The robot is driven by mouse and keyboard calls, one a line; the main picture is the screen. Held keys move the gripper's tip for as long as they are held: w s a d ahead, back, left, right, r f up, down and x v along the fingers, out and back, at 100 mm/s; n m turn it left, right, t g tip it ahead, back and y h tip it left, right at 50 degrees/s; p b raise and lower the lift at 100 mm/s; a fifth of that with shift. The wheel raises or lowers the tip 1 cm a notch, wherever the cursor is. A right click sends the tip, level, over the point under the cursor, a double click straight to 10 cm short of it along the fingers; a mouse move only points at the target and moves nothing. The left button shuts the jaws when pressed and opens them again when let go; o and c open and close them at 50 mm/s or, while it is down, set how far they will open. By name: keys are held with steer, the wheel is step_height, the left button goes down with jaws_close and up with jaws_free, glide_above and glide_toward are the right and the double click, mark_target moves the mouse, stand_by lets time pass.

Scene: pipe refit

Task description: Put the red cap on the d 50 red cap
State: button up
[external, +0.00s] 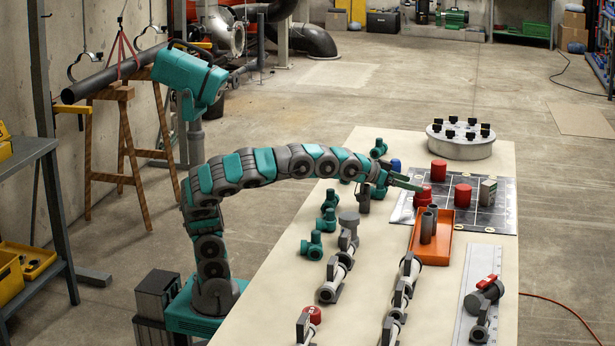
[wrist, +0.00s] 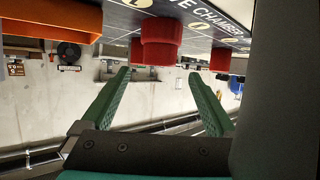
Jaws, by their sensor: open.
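A red two-tiered shape (external: 422,196) stands at the left edge of the dark marked mat. It also shows in the wrist view (wrist: 160,42), which is upside down. I cannot tell whether it is one cap or two stacked. A second red cap (external: 438,170) stands farther back; it is on the right in the wrist view (wrist: 220,58). A third red cap (external: 462,194) stands on the mat to the right. My gripper (external: 411,186) is open and empty beside the two-tiered shape. In the wrist view its fingers (wrist: 160,76) are spread wide, apart from that shape.
An orange tray (external: 449,248) with upright grey pipes stands just in front of the mat (external: 500,218). A grey box (external: 487,192) stands on the mat. A round grey flange (external: 460,147) lies behind. Valves and green fittings (external: 328,220) cover the table's left side.

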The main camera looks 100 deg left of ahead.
steer(key=v, duration=0.5)
steer(key=shift+s+d+r, duration=0.2)
steer(key=shift+s+d, duration=0.05)
steer(key=shift+d, duration=0.05)
